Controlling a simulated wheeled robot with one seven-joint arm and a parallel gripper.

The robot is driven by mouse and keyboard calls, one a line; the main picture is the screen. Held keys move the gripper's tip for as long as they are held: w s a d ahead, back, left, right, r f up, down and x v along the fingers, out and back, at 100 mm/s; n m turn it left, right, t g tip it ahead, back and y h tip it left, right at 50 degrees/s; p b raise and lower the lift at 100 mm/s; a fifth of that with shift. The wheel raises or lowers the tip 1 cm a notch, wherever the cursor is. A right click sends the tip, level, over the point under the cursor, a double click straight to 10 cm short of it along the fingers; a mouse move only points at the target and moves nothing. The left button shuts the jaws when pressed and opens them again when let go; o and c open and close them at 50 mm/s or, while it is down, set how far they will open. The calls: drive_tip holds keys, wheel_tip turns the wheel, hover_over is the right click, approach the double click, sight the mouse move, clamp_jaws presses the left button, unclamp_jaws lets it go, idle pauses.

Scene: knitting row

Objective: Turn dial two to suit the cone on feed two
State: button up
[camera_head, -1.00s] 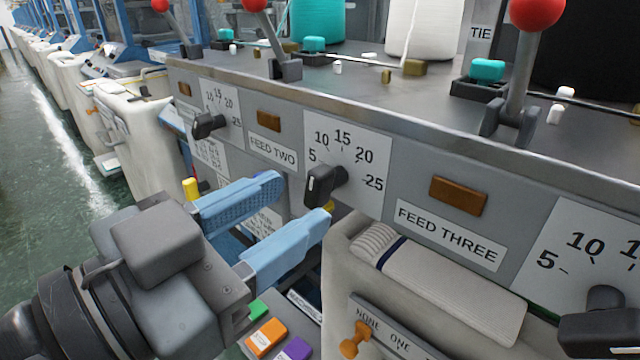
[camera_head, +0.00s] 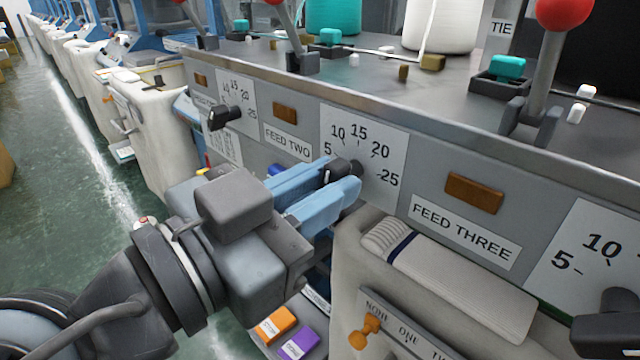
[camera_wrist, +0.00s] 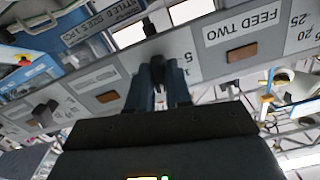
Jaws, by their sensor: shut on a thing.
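My gripper (camera_head: 350,180) is shut on the black knob of a dial (camera_head: 335,172); its blue fingers lie on either side of it. The dial's white scale plate (camera_head: 395,135) reads 5, 10, 15, 20, 25. The FEED TWO label (camera_head: 287,141) is just left of this dial. The fingers hide much of the knob, so I cannot tell its setting. In the wrist view the black knob (camera_wrist: 157,68) sits between the fingers, with the FEED TWO label (camera_wrist: 243,25) upside down. A teal cone (camera_head: 333,15) and a white cone (camera_head: 440,25) stand on top, cut off by the picture edge.
Another dial (camera_head: 225,117) is to the left and one (camera_head: 612,325) at lower right. The FEED THREE label (camera_head: 464,231) is right of the held dial. A rolled cream cloth (camera_head: 465,285) lies below. A red-balled lever (camera_head: 545,70) rises from the top.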

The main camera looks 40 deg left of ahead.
clamp_jaws()
drive_tip(key=shift+n+p, duration=0.35)
drive_tip(key=shift+n, duration=0.85)
drive_tip(key=o, duration=0.7)
unclamp_jaws()
drive_tip(key=shift+s, duration=0.1)
drive_tip(key=s, duration=0.5)
drive_tip(key=s+b, duration=0.1)
drive_tip(key=s, duration=0.1)
drive_tip(key=shift+s+a, duration=0.3)
drive_tip(key=shift+f, duration=0.1)
